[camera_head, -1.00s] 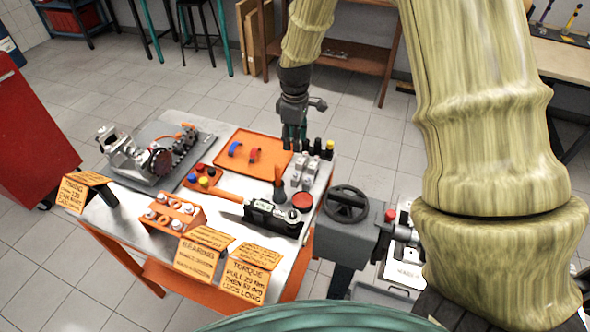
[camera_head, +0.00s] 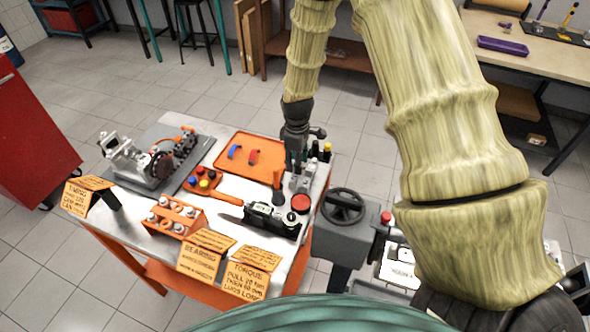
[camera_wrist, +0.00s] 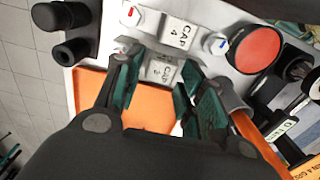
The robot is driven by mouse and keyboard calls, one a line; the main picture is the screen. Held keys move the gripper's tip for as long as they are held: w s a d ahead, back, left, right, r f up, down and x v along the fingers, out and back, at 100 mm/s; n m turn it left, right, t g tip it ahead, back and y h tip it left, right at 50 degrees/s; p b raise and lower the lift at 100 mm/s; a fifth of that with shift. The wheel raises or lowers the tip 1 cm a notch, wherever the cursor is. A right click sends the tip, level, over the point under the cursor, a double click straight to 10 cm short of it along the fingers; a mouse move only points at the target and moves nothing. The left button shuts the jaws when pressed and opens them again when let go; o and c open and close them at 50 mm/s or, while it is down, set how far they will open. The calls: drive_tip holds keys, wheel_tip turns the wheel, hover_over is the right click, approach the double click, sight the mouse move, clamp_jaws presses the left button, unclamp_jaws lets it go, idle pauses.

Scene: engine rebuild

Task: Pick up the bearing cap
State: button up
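A light grey bearing cap (camera_wrist: 162,71) with dark lettering, its number hard to read, shows between my fingers in the wrist view. A second grey cap marked "CAP 4" (camera_wrist: 177,33), with a bolt at each end, sits just beyond it. In the head view the grey caps (camera_head: 302,183) stand on the table, partly hidden by my gripper (camera_head: 297,165). My gripper (camera_wrist: 162,82) is open, one teal-padded finger on each side of the nearer cap. I cannot tell whether the pads touch it.
An orange tray (camera_head: 230,166) with blue and red pieces lies left of my gripper. Black cylinders (camera_wrist: 75,50), a red round disc (camera_wrist: 254,48) and an orange-handled tool (camera_wrist: 248,130) are close by. A handwheel (camera_head: 343,206) stands at the table's right edge.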

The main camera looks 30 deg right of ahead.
drive_tip(key=shift+f, duration=0.55)
clamp_jaws()
drive_tip(key=shift+r, duration=0.1)
wheel_tip(320, 180, up, 10)
drive_tip(key=b, duration=0.3)
idle(0.6)
